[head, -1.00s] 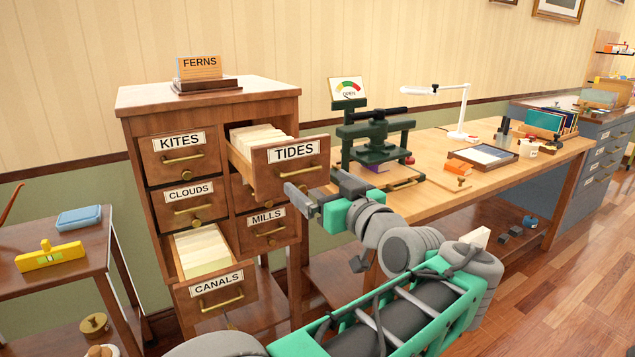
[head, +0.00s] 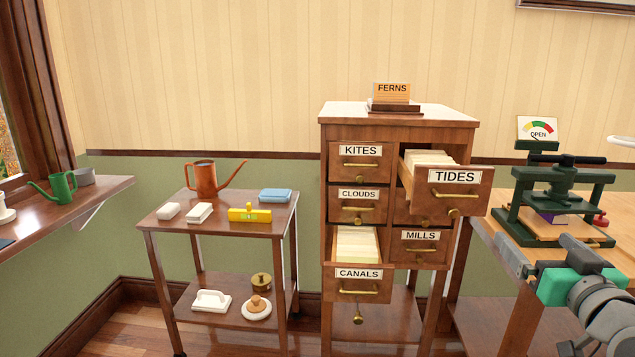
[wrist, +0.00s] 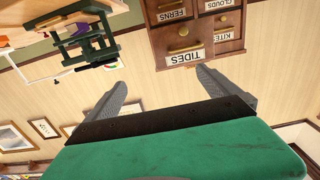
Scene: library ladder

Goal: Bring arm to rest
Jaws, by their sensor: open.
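My gripper (head: 514,262) is at the lower right of the head view, in front of the workbench and to the right of the card cabinet. In the wrist view my gripper (wrist: 160,92) shows two grey fingers spread apart with nothing between them. The wrist view is upside down. The card cabinet (head: 398,118) stands at the centre of the head view. Its TIDES drawer (head: 456,192) and CANALS drawer (head: 358,285) are pulled out and hold cards. The TIDES drawer (wrist: 193,58) also shows beyond the fingers in the wrist view. My gripper looks apart from the drawers.
The workbench (head: 490,230) with a green press (head: 560,190) is close behind my gripper. A two-shelf cart (head: 220,228) with a watering can (head: 205,178) and small items stands at left. A FERNS sign (head: 392,92) stands on the cabinet. A window shelf (head: 85,205) is at far left.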

